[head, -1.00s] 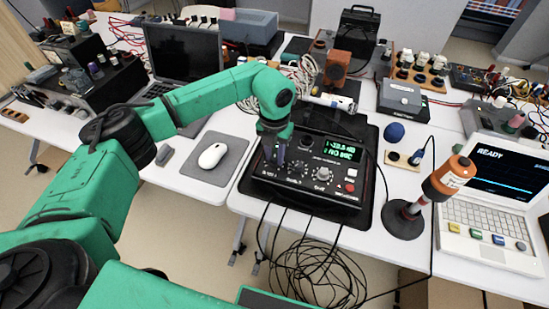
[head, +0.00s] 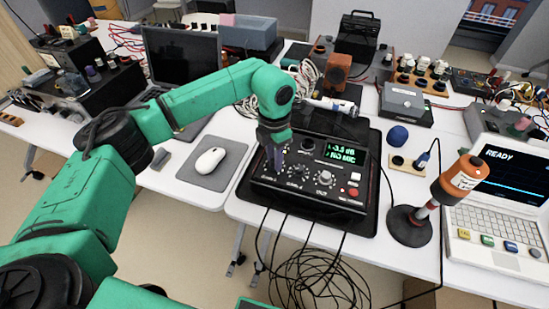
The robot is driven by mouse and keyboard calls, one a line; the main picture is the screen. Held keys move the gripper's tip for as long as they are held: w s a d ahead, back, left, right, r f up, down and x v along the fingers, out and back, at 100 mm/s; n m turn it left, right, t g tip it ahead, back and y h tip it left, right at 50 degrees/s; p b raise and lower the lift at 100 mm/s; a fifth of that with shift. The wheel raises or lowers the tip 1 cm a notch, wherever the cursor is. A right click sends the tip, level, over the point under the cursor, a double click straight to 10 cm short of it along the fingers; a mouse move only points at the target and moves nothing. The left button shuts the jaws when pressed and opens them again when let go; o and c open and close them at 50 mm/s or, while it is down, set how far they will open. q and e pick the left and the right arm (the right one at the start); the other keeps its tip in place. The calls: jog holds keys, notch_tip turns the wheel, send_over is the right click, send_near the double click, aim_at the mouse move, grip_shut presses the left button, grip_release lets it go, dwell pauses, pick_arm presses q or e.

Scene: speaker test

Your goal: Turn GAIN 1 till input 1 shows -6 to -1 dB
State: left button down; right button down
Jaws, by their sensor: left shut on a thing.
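The black audio interface (head: 310,200) lies on a dark mat on the white table in the head view. Its green display (head: 341,152) reads about -3.5 dB on the line for input 1, in small text, and NO MIC below. My left gripper (head: 273,168) points down at the left of the front panel. It is shut on the GAIN 1 knob, which its fingers mostly hide. A second knob (head: 325,178) with a light cap shows uncovered to the right. My right gripper is not in view.
An orange device on a black stand (head: 409,226) and a laptop reading READY (head: 503,185) stand on the right. A microphone (head: 330,106) lies behind the interface. A mouse (head: 210,160) sits on the left. Black cables (head: 310,262) hang off the front edge.

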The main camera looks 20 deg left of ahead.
pick_arm(q)
jog(key=shift+w+r, duration=0.1)
jog(key=shift+r, duration=0.05)
jog(key=c, duration=0.6)
grip_release()
jog(key=shift+c, duration=0.2)
notch_tip(320, 180, up, 14)
jog(key=b, duration=0.1)
jog(key=shift+r, duration=0.25)
